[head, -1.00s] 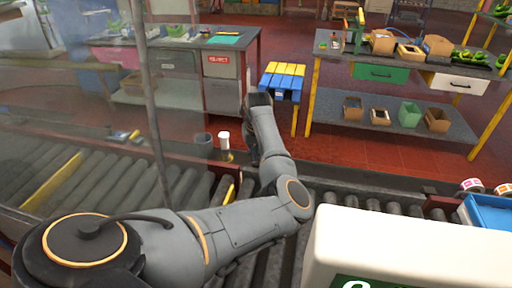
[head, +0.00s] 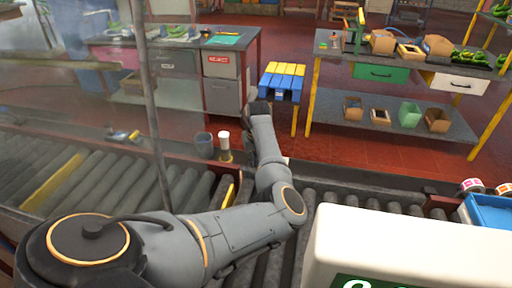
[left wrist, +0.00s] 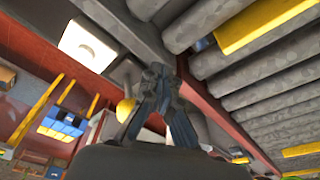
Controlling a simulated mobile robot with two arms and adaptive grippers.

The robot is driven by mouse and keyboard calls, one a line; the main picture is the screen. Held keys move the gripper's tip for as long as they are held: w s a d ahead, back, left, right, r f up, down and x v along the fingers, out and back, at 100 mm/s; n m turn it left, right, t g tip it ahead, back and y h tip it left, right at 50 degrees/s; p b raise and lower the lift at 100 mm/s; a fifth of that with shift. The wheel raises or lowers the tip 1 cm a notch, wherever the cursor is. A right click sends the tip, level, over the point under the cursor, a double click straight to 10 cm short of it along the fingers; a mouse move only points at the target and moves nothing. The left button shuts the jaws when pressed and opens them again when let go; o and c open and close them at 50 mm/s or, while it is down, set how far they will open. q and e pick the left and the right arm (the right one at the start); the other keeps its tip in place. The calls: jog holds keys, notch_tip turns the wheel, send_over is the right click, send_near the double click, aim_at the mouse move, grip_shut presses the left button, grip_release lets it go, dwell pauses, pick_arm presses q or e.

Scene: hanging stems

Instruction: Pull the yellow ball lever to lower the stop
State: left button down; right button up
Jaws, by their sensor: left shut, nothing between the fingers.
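The yellow ball (left wrist: 125,109) of the lever shows in the left wrist view, just left of my left gripper (left wrist: 158,76). The gripper's fingers are shut with nothing between them. I cannot tell whether they touch the ball. In the head view my left arm reaches forward over the roller conveyor, and its fingertips are hidden behind the arm's dark end. I cannot make out the ball or the stop in the head view. My right gripper is in neither view.
The roller conveyor (head: 190,181) runs across the front. A white boxy body (head: 410,245) fills the lower right. Workbenches stand beyond, with red floor between.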

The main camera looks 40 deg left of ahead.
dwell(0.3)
pick_arm(q)
jog(key=shift+w+a+f+b, duration=0.1)
jog(key=shift+w+a+b, duration=0.2)
jog(key=shift+w+b, duration=0.25)
jog(key=shift+w+a+f+b, duration=0.1)
jog(key=shift+w+a+b, duration=0.15)
jog(key=shift+w+b, duration=0.25)
jog(key=w+b, duration=0.1)
jog(key=w+a+b, duration=0.1)
jog(key=shift+w+a+b, duration=0.2)
jog(key=shift+w+b, duration=0.05)
jog(key=shift+b, duration=0.15)
jog(key=w+b, duration=0.1)
jog(key=w+a+b, duration=0.1)
jog(key=b, duration=0.1)
jog(key=w+b, duration=0.1)
jog(key=shift+a+r, duration=0.15)
jog(key=shift+a, duration=0.1)
jog(key=shift+s+d+r+p, duration=0.1)
jog(key=shift+s+r+p, duration=0.1)
jog(key=shift+p, duration=0.4)
jog(key=shift+s+d+f+p, duration=0.1)
jog(key=shift+s+d+p, duration=0.2)
jog(key=shift+p, duration=0.7)
